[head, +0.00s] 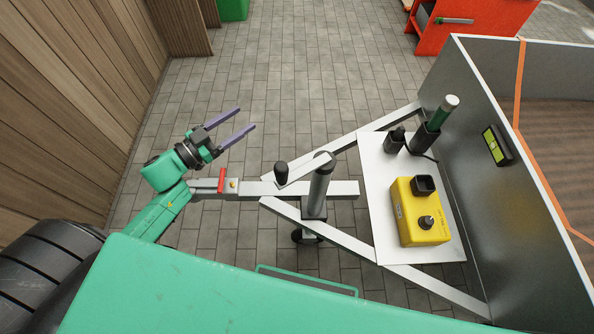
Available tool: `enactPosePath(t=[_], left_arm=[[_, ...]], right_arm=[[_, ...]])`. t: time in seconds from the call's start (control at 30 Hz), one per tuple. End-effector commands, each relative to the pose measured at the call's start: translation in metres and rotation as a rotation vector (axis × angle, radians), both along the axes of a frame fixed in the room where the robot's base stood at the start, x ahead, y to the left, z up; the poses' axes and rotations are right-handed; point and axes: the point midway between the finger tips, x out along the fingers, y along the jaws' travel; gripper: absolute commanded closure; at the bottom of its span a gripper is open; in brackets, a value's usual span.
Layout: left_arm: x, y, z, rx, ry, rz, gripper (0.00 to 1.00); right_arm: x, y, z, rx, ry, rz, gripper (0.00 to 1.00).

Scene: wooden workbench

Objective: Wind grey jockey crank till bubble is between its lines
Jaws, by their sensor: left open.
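The grey jockey crank (304,173) sits on top of the upright jockey tube (318,196), with its dark knob (281,169) pointing left. The jockey wheel (303,237) is partly seen below the drawbar. The bubble level (497,146) is a yellow-green vial in a black holder on the trailer's front wall. The bubble and its lines are too small to tell apart. My left gripper (246,118) is open and empty, with two purple fingers apart and pointing right. It is up and left of the crank knob, not touching it. My right gripper is out of view.
The A-frame drawbar (342,189) has a red-handled coupling (222,180) at its left end. A white plate (378,173) carries a yellow box (420,209) and dark holders. The grey trailer wall (460,110) stands at right. Paved floor (300,90) beyond the crank is clear.

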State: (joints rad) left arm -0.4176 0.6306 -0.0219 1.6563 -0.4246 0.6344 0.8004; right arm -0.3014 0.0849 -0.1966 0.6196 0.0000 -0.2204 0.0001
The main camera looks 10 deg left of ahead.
Motion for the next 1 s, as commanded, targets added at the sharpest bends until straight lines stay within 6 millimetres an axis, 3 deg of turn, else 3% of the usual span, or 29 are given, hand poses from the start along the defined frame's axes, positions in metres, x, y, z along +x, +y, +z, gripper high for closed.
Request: enactPosePath(t=[0.03, 0.1, 0.2, 0.3, 0.47, 0.8, 1.0], left_arm=[[-0.018, -0.015, 0.020, -0.015, -0.035, -0.179, 0.33], [-0.054, -0.033, 0.040, -0.041, -0.033, -0.445, 0.33], [-0.102, -0.042, 0.053, -0.051, 0.036, -0.738, 0.33], [-0.131, -0.041, 0.058, -0.055, 0.102, -0.899, 0.33], [-0.140, -0.052, 0.061, -0.059, 0.122, -0.949, 0.33], [-0.138, -0.140, 0.063, -0.063, 0.115, -0.945, 0.33], [-0.137, -0.177, 0.062, -0.061, 0.118, -0.943, 0.33]], right_arm=[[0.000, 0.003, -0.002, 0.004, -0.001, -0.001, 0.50], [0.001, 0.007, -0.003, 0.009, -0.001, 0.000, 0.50], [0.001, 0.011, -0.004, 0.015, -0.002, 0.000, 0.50], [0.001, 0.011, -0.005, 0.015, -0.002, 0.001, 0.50], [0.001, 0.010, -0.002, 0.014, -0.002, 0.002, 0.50], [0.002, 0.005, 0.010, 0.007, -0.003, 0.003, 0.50], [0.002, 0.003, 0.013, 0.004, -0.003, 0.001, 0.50]])
